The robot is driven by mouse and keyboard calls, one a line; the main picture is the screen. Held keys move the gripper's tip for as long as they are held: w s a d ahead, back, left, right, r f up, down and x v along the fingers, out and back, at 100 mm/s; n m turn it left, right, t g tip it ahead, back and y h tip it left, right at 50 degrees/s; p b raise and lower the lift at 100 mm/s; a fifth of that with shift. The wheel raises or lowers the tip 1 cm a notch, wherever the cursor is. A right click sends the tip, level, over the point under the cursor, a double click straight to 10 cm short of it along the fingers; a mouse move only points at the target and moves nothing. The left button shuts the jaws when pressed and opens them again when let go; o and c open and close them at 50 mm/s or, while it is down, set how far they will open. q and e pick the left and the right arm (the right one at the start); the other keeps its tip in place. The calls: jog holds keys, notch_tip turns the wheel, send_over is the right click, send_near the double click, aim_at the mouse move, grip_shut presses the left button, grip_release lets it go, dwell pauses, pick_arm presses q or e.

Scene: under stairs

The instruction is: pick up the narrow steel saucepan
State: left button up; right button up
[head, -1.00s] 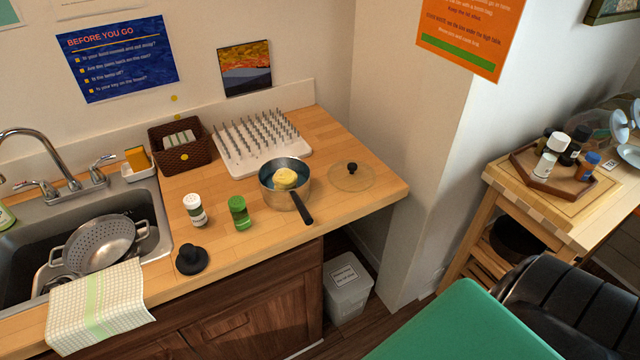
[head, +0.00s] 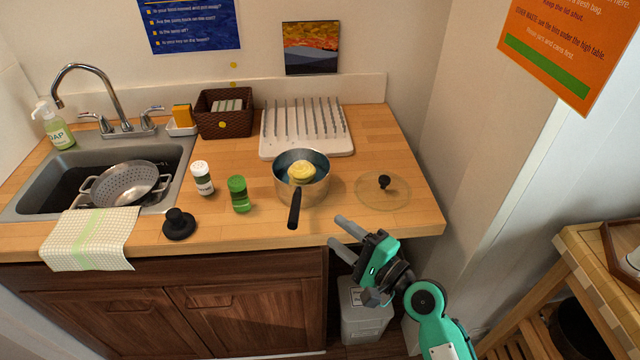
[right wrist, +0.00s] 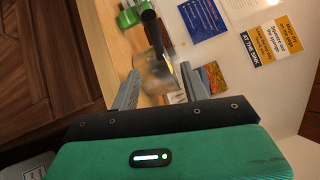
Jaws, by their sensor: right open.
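The narrow steel saucepan (head: 314,190) stands upright on the wooden counter, with a yellow round thing (head: 302,172) in it. Its black handle (head: 294,209) points toward the counter's front edge. My right gripper (head: 340,232) is open and empty, in front of the counter edge, below and right of the handle and apart from it. In the right wrist view the saucepan (right wrist: 156,72) and its black handle (right wrist: 152,30) appear beyond and between the two open fingers (right wrist: 160,90). My left gripper is not in view.
A glass lid (head: 382,192) lies right of the saucepan. A green jar (head: 239,194), a white shaker (head: 202,179) and a black knobbed object (head: 179,224) stand to its left. A white drying rack (head: 304,128) is behind. A bin (head: 365,318) stands below the counter.

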aim_at(295, 200)
jog(key=p+x, duration=0.3)
jog(key=x, duration=1)
jog(key=shift+s+a, duration=0.1)
jog(key=shift+a+f, duration=0.15)
jog(key=shift+a, duration=0.05)
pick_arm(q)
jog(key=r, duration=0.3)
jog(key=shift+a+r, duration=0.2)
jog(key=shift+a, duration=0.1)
pick_arm(e)
jog(key=shift+c, duration=0.5)
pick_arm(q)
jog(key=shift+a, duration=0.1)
pick_arm(e)
grip_shut()
